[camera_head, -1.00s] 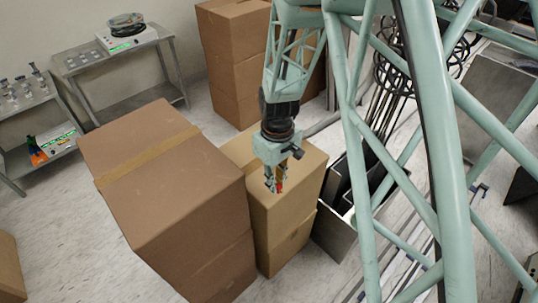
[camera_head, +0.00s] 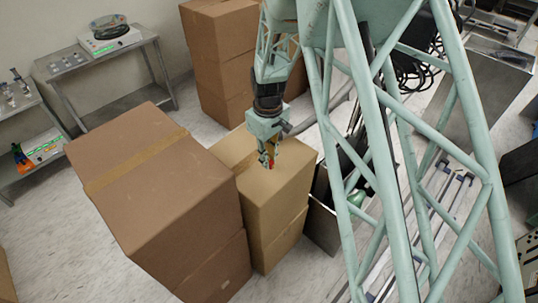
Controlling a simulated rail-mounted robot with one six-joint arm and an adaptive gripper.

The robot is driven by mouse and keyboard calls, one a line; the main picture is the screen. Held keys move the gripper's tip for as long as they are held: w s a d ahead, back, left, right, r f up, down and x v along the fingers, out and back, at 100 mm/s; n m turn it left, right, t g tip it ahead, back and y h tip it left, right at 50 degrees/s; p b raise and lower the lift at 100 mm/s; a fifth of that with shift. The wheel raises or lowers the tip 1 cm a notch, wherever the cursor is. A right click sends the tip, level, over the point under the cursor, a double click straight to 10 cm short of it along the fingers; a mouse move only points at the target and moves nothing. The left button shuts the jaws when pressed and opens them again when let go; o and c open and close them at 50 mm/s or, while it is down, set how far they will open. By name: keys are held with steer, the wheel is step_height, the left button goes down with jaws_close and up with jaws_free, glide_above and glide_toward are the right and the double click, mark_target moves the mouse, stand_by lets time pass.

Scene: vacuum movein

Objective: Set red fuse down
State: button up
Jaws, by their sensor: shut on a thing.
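My gripper (camera_head: 268,160) points down just over the top of the smaller cardboard box (camera_head: 285,185) near the middle of the view. It is shut on a small red fuse (camera_head: 272,163), of which only a bit of red shows between the fingers. The fingers hide most of the fuse. I cannot tell whether the fuse touches the box top.
A larger, taller cardboard box (camera_head: 150,185) stands directly left. More stacked boxes (camera_head: 215,65) stand behind. Metal shelves (camera_head: 110,75) with instruments line the left wall. An open metal bin (camera_head: 322,225) stands right of the smaller box. Pale floor lies bare at lower left.

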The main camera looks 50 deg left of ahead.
steer(key=w+a, duration=0.3)
steer(key=a, duration=0.1)
steer(key=shift+w+f, duration=0.25)
steer(key=shift+w, duration=0.15)
steer(key=shift+f, duration=0.1)
steer(key=shift+f+p, duration=0.4)
steer(key=shift+f, duration=1.25)
steer(key=shift+f, duration=0.15)
steer(key=o, duration=0.8)
steer(key=shift+o, duration=0.2)
steer(key=shift+r, duration=0.2)
step_height(320, 180, up, 12)
steer(key=shift+b, duration=0.4)
